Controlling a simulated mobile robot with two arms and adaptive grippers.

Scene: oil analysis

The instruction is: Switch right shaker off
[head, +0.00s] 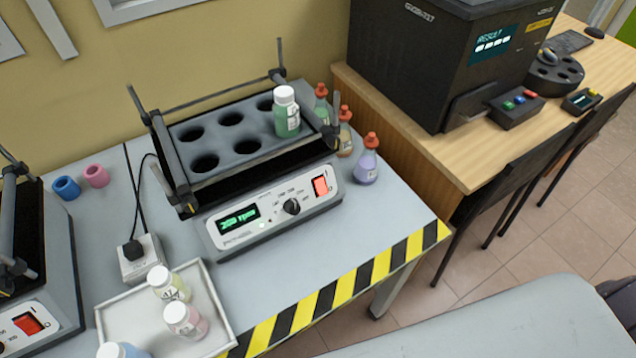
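The right shaker (215,222) stands on the grey bench in the middle of the head view. Its green display (238,218) is lit and seems to read 250 rpm. Its red rocker switch (321,186) is at the right end of the white front panel, and a dark knob (291,206) is left of it. A white-capped bottle with green liquid (287,115) stands in the rack's right side; several other holes are empty. Neither of my grippers is in view.
A left shaker with a red switch (28,323) is partly cut off. A white tray (225,318) holds several bottles at the front. Flasks with red stoppers (366,162) stand right of the right shaker. A black analyser (405,70) is on the wooden table.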

